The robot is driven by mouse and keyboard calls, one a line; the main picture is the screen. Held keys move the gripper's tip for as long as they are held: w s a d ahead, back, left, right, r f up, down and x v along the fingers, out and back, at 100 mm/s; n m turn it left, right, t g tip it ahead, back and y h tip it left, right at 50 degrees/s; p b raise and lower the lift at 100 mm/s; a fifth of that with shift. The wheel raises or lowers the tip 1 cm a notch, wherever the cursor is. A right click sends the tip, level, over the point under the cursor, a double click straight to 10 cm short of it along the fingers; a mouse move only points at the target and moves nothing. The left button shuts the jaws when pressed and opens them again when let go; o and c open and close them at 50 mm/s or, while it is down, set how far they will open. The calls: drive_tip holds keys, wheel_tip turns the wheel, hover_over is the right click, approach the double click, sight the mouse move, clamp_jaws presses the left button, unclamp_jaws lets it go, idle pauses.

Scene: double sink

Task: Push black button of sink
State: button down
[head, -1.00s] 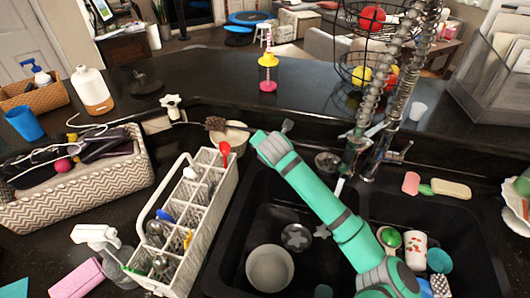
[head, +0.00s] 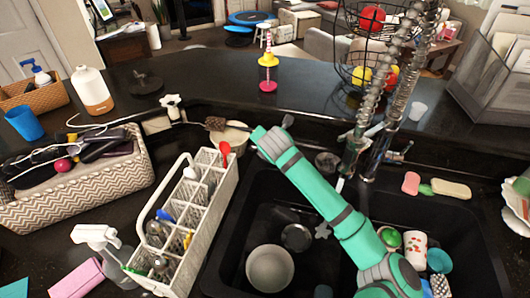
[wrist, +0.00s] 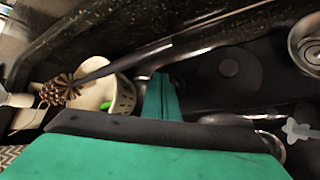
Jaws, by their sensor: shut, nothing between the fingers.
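A dark round disc (wrist: 228,68) lies on the black sink deck in the wrist view and looks like the black button. I cannot pick it out in the head view. My gripper (wrist: 162,88) shows as a narrow teal piece left of the disc and apart from it, shut and empty. In the head view my gripper (head: 258,132) is over the back edge of the black double sink (head: 232,235), near its back left corner. My teal arm reaches across the basin and hides part of it.
A brush (wrist: 60,90) and a cream holder (wrist: 95,85) are left of my gripper. A silver fitting (wrist: 308,45) is to the right. The tall coiled faucet (head: 365,135) stands behind the sink. A white caddy (head: 200,220) is left of it; dishes lie inside.

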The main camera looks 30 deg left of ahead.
wheel_tip(320, 180, up, 6)
drive_tip(key=shift+f, duration=0.15)
idle(0.4)
idle(0.5)
